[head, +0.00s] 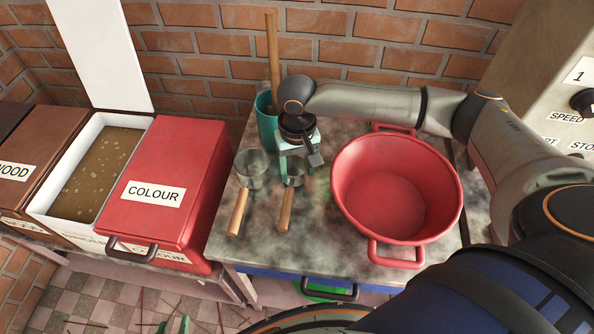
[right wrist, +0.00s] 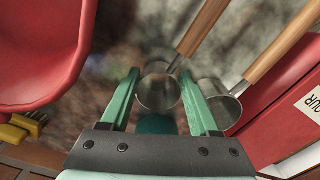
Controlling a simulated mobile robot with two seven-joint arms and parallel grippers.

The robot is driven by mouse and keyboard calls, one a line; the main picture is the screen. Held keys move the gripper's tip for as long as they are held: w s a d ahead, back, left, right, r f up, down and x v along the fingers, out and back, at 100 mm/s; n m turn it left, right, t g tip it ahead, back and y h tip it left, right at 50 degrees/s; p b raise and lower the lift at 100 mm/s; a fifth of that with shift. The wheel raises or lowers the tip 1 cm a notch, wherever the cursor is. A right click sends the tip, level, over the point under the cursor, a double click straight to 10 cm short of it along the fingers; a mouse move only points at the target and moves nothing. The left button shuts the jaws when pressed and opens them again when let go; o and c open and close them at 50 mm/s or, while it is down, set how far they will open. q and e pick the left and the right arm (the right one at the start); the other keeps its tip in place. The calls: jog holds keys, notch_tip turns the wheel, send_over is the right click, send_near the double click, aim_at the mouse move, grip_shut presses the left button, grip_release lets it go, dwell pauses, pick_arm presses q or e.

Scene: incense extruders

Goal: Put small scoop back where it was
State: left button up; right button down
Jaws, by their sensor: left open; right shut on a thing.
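The small scoop (head: 285,208) has a metal cup and a wooden handle pointing toward the table's front edge. My right gripper (head: 293,170) reaches over it from behind and is shut on its cup. In the right wrist view the cup (right wrist: 158,92) sits between the two green fingers (right wrist: 160,95). I cannot tell whether the scoop touches the tabletop. A larger scoop (head: 239,210) lies just to its left, roughly parallel; its cup also shows in the right wrist view (right wrist: 222,106). My left gripper (head: 175,325) is open and empty, low at the bottom edge.
A red basin (head: 395,190) stands right of the scoops on the stained table (head: 265,255). A teal pot (head: 266,118) with a wooden stick stands behind. A red COLOUR bin (head: 165,180) borders the left side. The tabletop in front of the handles is clear.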

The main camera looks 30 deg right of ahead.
jog(key=shift+f, duration=0.55)
jog(key=shift+c, duration=0.6)
grip_release()
jog(key=shift+f, duration=0.1)
notch_tip(320, 180, up, 12)
jog(key=shift+p, duration=0.45)
